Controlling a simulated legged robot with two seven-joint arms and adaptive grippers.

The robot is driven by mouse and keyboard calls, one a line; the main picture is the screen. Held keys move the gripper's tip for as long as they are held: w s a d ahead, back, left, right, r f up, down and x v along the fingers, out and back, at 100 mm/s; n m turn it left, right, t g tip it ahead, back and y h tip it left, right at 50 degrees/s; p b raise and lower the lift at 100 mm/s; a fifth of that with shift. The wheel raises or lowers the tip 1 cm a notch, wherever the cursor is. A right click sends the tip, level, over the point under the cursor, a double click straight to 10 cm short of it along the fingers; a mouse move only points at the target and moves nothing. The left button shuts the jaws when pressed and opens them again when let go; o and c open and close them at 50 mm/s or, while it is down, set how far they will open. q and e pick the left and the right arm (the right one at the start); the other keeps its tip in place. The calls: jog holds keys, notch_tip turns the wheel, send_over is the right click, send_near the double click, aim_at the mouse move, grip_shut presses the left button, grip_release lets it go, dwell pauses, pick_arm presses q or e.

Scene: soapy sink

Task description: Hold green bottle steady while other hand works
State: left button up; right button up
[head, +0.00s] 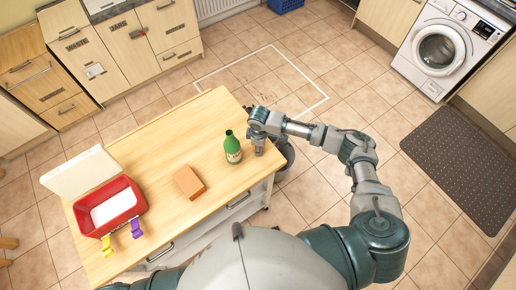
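The green bottle (232,150) stands upright on the wooden worktop (160,150), near its right edge, with a pale label on its front. My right gripper (258,151) points down just to the right of the bottle, with a small gap between them in the picture. Its fingers are small and seen from above, so whether they are open or shut is unclear. Nothing shows held in it. My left gripper is not in view.
An orange-brown block (188,182) lies left of the bottle. Farther left is a red box (134,206) with white contents, its pale lid (80,172) open, and yellow and purple clips at its front.

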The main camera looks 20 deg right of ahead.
jog(key=shift+r, duration=0.15)
notch_tip(320, 180, up, 10)
dwell(0.5)
jog(key=s+d+r+m, duration=0.1)
jog(key=d+r+m, duration=0.4)
jog(key=m, duration=0.8)
jog(key=shift+d+r+b, duration=0.25)
jog(key=shift+d+b, duration=0.1)
jog(key=shift+b, duration=0.1)
jog(key=shift+a, duration=0.1)
